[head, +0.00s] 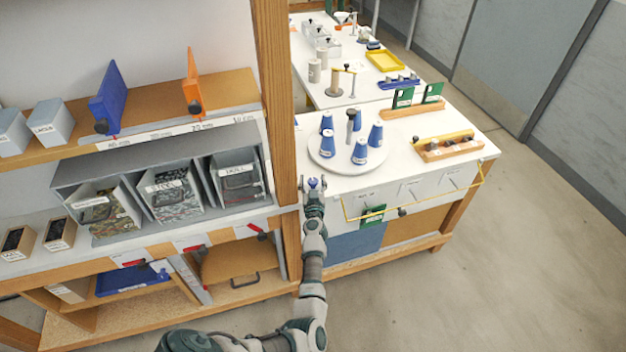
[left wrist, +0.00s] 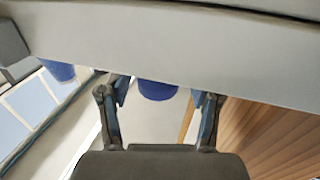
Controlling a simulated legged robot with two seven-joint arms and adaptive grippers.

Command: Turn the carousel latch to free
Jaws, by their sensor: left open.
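The carousel is a round white turntable (head: 341,169) on the white bench, with several blue cone-shaped cups (head: 327,144) around a grey post (head: 350,122). A small blue knob (head: 314,182), apparently the carousel latch, sits at the bench's front left corner. My left gripper (head: 314,189) is open at this knob. In the left wrist view a round blue piece (left wrist: 157,90) shows between the spread fingers (left wrist: 161,104), partly hidden by a pale band. I cannot tell whether the fingers touch it. The latch's setting cannot be read. My right gripper is not in view.
A wooden shelf post (head: 277,100) stands close left of my left gripper, beside shelves with grey bins (head: 170,190). A yellow rail (head: 410,205) runs along the bench front. A wooden rack (head: 443,146) stands right of the carousel. The floor at right is clear.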

